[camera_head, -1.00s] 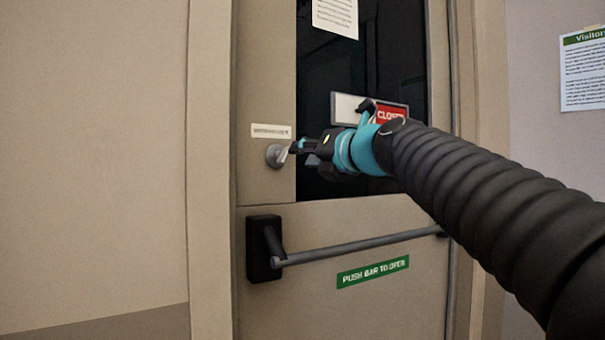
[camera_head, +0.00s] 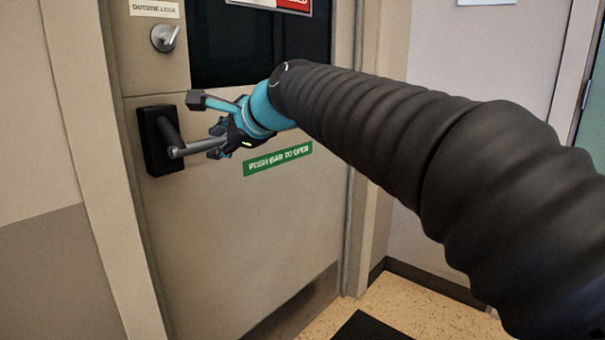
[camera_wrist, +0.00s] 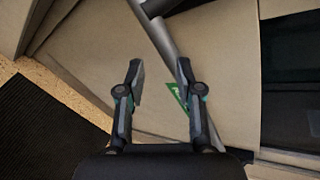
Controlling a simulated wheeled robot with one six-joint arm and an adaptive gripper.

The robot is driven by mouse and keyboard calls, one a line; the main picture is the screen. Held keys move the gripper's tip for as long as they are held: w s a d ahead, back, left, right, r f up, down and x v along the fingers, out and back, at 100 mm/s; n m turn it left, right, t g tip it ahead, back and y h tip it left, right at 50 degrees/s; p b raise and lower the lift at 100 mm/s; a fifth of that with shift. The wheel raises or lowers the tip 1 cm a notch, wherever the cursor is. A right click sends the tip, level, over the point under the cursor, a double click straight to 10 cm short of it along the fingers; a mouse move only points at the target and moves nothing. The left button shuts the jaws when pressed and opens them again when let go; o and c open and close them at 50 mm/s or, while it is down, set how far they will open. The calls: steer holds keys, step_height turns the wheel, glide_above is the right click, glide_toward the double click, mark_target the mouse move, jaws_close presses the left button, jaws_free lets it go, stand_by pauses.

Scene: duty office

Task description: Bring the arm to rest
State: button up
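My gripper (camera_head: 207,125) is in front of the door, level with the push bar (camera_head: 203,147) and below the round lock knob (camera_head: 165,38). In the wrist view my gripper (camera_wrist: 160,74) is open, with nothing between its two fingers. The grey push bar (camera_wrist: 157,32) runs slantwise beyond the fingertips and passes behind the right finger. I cannot tell whether a finger touches it. My black-sleeved arm reaches in from the right and hides the right part of the bar. The lock knob's lever is tilted up to the right.
The beige door (camera_head: 240,230) appears closed, with a dark window (camera_head: 240,50) and a green push-bar label (camera_head: 278,160). A black bar housing (camera_head: 155,140) is at its left. A dark mat (camera_head: 370,328) lies on the speckled floor (camera_head: 425,312). Wall stands at both sides.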

steer(key=s+d+f+n+g+h, duration=0.1)
steer(key=s+d+f+n+h, duration=0.2)
steer(key=s+d+f+n, duration=0.45)
steer(key=s+d+f+n+g+h, duration=0.25)
steer(key=s+d+f+n, duration=0.25)
steer(key=d+f, duration=0.55)
steer(key=s+d+f+h, duration=0.4)
steer(key=s+d+f, duration=0.6)
steer(key=s+d, duration=0.3)
steer(key=shift+s+f+n+t, duration=0.25)
steer(key=shift+s+n+t, duration=0.1)
steer(key=shift+s+n, duration=0.15)
